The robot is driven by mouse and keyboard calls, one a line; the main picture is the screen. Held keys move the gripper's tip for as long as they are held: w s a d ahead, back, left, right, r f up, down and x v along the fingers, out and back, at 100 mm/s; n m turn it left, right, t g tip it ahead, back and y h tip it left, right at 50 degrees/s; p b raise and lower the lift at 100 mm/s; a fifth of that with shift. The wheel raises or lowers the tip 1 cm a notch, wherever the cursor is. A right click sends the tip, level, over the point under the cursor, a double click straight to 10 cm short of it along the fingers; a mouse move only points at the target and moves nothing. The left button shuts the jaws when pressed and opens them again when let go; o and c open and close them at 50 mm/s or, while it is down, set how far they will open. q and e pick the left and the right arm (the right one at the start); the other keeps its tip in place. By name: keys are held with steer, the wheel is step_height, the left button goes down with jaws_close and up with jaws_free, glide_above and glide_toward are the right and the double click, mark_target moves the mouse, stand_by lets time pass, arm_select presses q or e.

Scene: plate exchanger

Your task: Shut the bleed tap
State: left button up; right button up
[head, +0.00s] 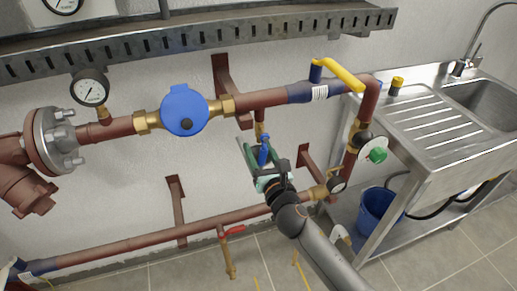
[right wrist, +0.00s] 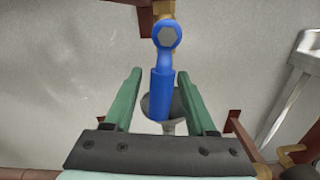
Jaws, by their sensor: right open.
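A small tap with a blue lever (head: 264,152) hangs on a short brass and red-brown branch below the upper pipe. In the right wrist view the blue lever (right wrist: 160,95) runs down from a grey hex nut. My right gripper (head: 257,143) is open, with its green fingers around the lever. In the right wrist view the right gripper (right wrist: 159,76) has one finger on each side of the lever, with a gap showing on both sides. A grey round part (right wrist: 158,106) shows partly behind the lever. My left gripper is out of view.
The upper pipe (head: 268,97) carries a blue meter (head: 184,110) and a yellow lever (head: 340,74). A red-handled tap (head: 232,231) hangs under the lower pipe (head: 130,243). A steel sink unit (head: 440,120) with a blue bucket (head: 376,215) stands at right.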

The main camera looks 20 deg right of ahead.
steer(key=shift+w, duration=0.2)
jaws_close()
stand_by(0.4)
stand_by(1.0)
